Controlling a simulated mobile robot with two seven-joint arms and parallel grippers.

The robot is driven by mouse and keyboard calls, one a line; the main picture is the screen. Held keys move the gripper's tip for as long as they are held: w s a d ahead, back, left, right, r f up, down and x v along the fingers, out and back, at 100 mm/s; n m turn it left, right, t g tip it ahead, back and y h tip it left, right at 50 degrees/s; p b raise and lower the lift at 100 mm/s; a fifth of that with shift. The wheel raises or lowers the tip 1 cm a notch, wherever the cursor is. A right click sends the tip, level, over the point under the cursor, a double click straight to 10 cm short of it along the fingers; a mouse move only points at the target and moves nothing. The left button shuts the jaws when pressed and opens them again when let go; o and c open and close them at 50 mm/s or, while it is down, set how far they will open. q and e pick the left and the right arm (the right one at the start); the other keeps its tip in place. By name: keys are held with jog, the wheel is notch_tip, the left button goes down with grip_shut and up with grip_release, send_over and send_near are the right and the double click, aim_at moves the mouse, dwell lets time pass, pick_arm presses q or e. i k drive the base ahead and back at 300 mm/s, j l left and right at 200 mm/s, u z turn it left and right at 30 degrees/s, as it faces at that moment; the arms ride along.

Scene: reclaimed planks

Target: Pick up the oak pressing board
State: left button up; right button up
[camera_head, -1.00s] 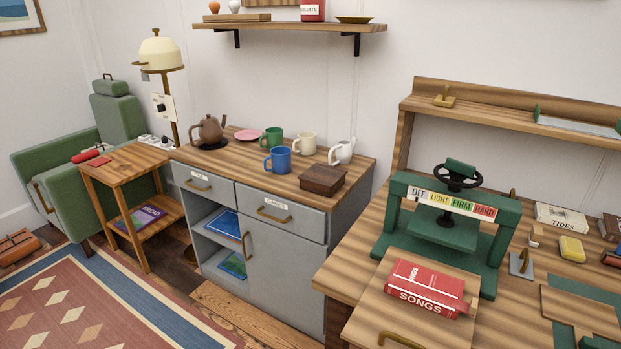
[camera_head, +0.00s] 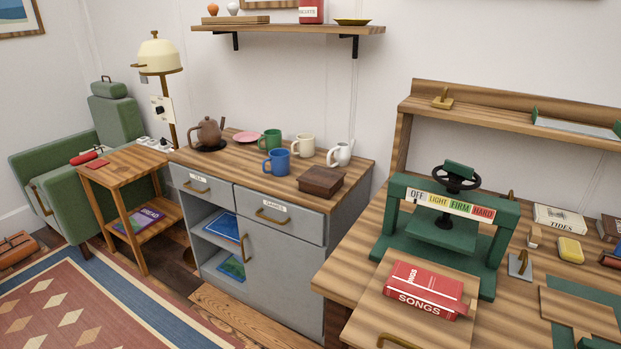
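Two flat wooden boards show on the workbench, and I cannot tell for sure which is the oak pressing board. One board (camera_head: 388,312) lies in front of the green press (camera_head: 446,225), with a brass handle at its near edge. A red book marked SONGS (camera_head: 425,290) lies on it. Neither of my grippers is in view.
The workbench (camera_head: 348,262) also holds a TIDES book (camera_head: 559,218), a yellow block (camera_head: 570,250) and a small metal plate with a brass handle (camera_head: 520,265). A grey cabinet (camera_head: 283,275) with mugs and a brown box (camera_head: 321,181) stands left of it.

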aim_at(586, 320)
jog(key=k+l+z, duration=0.15)
jog(key=z, duration=1.4)
